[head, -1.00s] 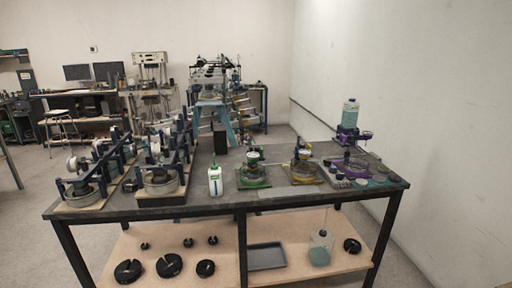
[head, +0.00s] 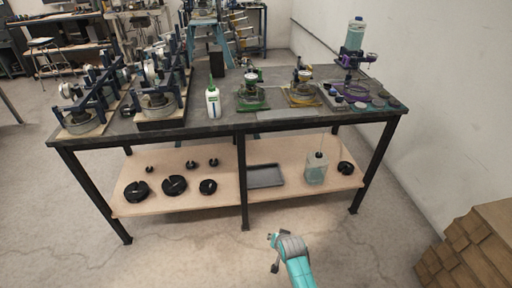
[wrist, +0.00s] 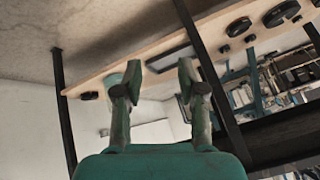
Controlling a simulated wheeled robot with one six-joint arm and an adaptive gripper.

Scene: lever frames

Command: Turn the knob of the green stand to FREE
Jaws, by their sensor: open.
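My gripper (head: 272,252) is low in front of the table in the head view, well apart from the stand. In the wrist view my gripper (wrist: 160,75) has its two fingers spread with nothing between them. The green stand cannot be made out in the wrist view.
A white bottle (head: 212,102) stands left of the green stand, a yellow stand (head: 300,97) right of it. A purple stand (head: 350,88) is farther right. The table's lower shelf (head: 222,185) holds black discs, a grey tray and a jar. Wooden shingles (head: 470,250) are at lower right.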

